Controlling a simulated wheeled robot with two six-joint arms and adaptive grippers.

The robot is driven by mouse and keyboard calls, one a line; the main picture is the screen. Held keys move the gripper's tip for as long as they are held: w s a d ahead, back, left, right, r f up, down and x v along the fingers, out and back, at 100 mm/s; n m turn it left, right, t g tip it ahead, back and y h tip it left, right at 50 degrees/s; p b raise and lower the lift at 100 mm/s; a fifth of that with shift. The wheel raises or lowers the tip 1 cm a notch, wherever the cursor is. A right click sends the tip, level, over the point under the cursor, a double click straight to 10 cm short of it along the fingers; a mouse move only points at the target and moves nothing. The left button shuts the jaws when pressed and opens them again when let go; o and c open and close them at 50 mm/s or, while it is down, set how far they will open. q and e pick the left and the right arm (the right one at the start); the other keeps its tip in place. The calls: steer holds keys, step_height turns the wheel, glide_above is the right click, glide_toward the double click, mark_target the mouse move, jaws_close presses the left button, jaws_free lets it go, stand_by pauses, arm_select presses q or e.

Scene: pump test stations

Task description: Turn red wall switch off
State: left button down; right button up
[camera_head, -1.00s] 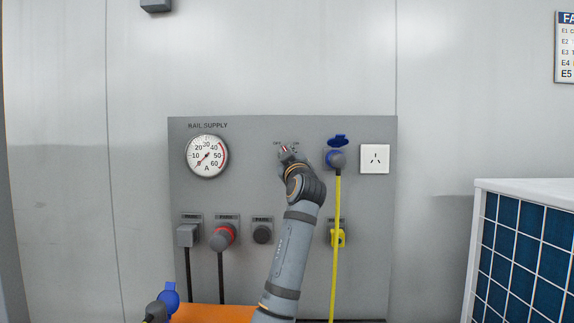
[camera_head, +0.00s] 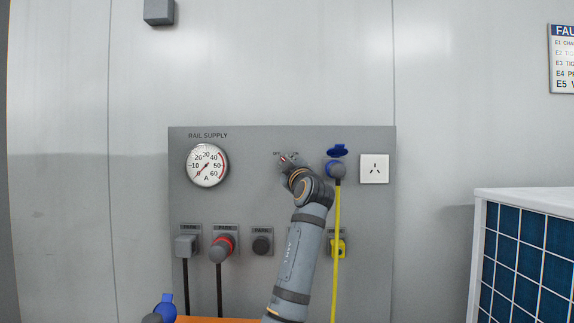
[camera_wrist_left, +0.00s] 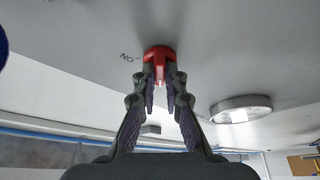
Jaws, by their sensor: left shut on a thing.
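The red wall switch (camera_wrist_left: 158,54) shows in the left wrist view as a red rotary knob with a raised grip, on the grey panel. An ON label is printed beside it. My left gripper (camera_wrist_left: 161,88) is shut on its grip, one finger on each side. In the head view my left gripper (camera_head: 287,166) covers most of the switch. A little red (camera_head: 283,158) shows between the OFF and ON marks. The exact angle of the knob is hard to tell. My right gripper is not in view.
The grey panel (camera_head: 230,285) carries a round gauge (camera_head: 207,165), a blue socket with a yellow cable (camera_head: 336,250), a white outlet (camera_head: 374,169) and several lower sockets. A white unit with blue panels (camera_head: 530,260) stands at right.

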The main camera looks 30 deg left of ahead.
arm_select(q)
steer(key=c, duration=1.4)
jaws_free()
steer(key=v, duration=1.2)
steer(key=shift+f, duration=0.1)
